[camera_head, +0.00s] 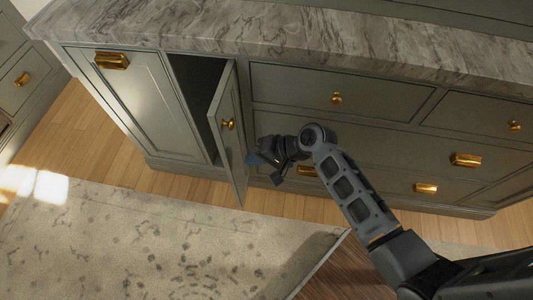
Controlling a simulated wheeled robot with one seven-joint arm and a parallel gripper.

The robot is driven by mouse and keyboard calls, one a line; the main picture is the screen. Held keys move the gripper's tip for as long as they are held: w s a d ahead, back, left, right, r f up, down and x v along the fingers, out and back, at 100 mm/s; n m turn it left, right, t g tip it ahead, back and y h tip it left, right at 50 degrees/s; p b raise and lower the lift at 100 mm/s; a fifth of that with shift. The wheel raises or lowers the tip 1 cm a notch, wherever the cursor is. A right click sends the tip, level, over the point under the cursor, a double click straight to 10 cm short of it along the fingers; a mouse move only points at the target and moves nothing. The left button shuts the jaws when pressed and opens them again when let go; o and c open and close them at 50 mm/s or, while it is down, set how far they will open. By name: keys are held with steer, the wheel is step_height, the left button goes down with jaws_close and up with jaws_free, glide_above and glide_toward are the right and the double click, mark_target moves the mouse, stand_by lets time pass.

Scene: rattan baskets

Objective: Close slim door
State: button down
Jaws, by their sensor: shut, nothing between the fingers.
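The slim door (231,135) is a narrow grey-green cabinet door with a small brass knob (228,124). It stands ajar, swung out from the cabinet front, with a dark opening (197,85) to its left. My gripper (262,163) is just right of the door, near its lower half and below the knob. Its fingers are shut and hold nothing. I cannot tell whether it touches the door.
A wider panel with a brass pull (111,60) is left of the opening. Drawers with brass knobs and pulls (466,160) are on the right. A marble counter (300,32) runs above. A patterned rug (130,240) covers the wooden floor in front.

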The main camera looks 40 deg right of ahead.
mark_target(229, 161)
steer(key=shift+w+a+f+p, duration=0.15)
steer(key=shift+w+a, duration=0.55)
steer(key=shift+w, duration=0.25)
steer(key=shift+w+a+f+p, duration=0.1)
steer(key=shift+w+a+p, duration=0.05)
steer(key=shift+w+a, duration=0.7)
steer(key=shift+w, duration=0.15)
